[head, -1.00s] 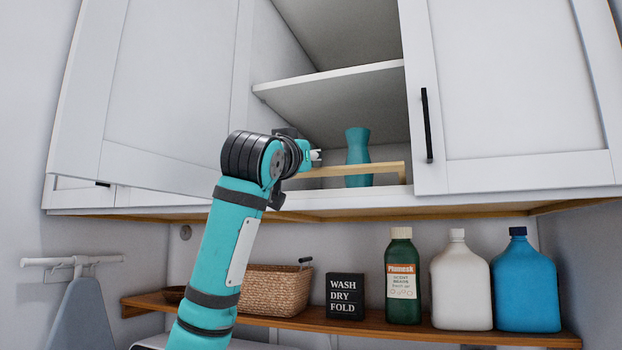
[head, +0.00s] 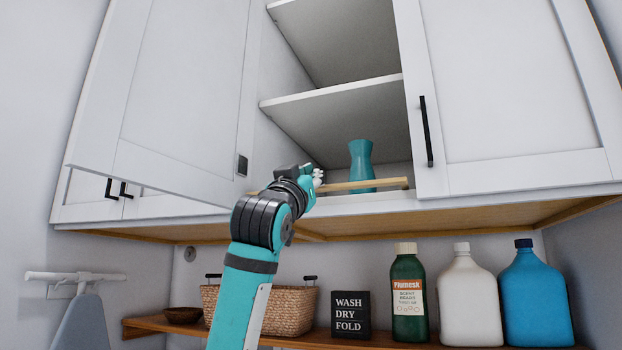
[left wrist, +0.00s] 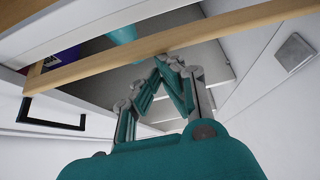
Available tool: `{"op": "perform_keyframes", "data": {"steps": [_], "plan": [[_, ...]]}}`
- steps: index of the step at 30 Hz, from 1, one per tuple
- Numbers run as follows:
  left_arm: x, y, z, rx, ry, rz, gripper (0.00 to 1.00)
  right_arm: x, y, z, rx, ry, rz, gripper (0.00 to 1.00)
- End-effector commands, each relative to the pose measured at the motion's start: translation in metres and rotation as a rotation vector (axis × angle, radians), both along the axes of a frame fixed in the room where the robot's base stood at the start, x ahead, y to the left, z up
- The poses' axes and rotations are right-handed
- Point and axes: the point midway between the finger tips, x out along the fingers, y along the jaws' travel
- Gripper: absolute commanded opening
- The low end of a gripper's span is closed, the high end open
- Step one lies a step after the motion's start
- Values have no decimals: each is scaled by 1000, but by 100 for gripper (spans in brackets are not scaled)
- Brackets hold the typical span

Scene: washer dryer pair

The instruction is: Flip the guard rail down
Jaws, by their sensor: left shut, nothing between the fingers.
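The guard rail (head: 365,186) is a pale wooden bar across the front of the open cabinet's bottom shelf. It sits low, crossing the base of a teal vase (head: 362,165). In the left wrist view the rail (left wrist: 115,62) runs diagonally across the picture. My left gripper (head: 318,176) is at the rail's left part, inside the cabinet opening. In the left wrist view its fingers (left wrist: 170,62) are shut and empty, with the tips close to the rail's edge; I cannot tell if they touch it. My right gripper is not in view.
The left cabinet door (head: 180,90) stands open beside my arm; the right door (head: 510,100) is closed. Below, a wooden shelf (head: 400,346) holds a basket (head: 285,309), a sign (head: 349,315) and several bottles. The upper shelf space is empty.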

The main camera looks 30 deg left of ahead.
Motion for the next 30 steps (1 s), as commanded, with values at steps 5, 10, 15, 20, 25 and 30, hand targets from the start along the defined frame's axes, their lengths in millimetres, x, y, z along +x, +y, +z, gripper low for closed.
{"op": "perform_keyframes", "data": {"steps": [5,10,15,20,25,30], "plan": [[2,0,-2,-1,5,0,0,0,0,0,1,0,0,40],[1,0,-2,-1,6,0,0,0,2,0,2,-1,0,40],[-10,-3,-10,0,5,1,0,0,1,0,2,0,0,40],[-34,-9,-25,1,2,0,0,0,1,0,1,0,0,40],[-64,-16,-42,1,0,0,0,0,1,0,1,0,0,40],[-87,-21,-56,1,-1,-1,0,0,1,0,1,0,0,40]]}}
